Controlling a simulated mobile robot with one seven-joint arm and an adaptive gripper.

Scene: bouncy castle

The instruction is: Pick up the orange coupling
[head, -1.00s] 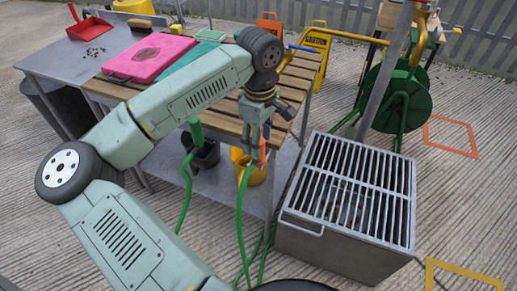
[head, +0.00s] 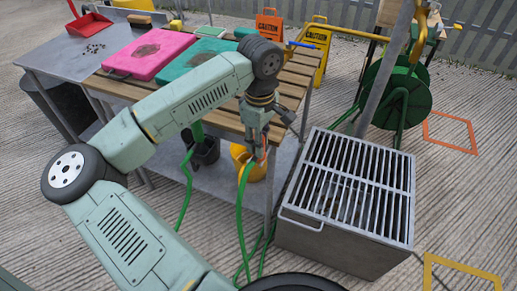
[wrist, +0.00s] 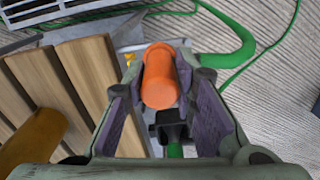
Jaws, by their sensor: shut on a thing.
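The orange coupling (wrist: 160,80) sits between the two purple-padded fingers of my gripper (wrist: 162,92) in the wrist view. My gripper is shut on it. In the head view, my gripper (head: 260,146) points down just off the front right edge of the slatted wooden bench, and only a sliver of orange shows at its fingertips. A green hose (head: 241,205) hangs from just below the fingertips to the ground. The wrist view shows a green hose (wrist: 235,65) beyond the coupling; their joint is hidden.
The wooden bench (head: 292,85) carries a pink case (head: 150,52) and a teal case. A yellow bucket (head: 243,158) and a dark bucket (head: 207,152) stand beneath. A metal-grated box (head: 345,235) stands close on the right, with a green hose reel (head: 405,90) behind it.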

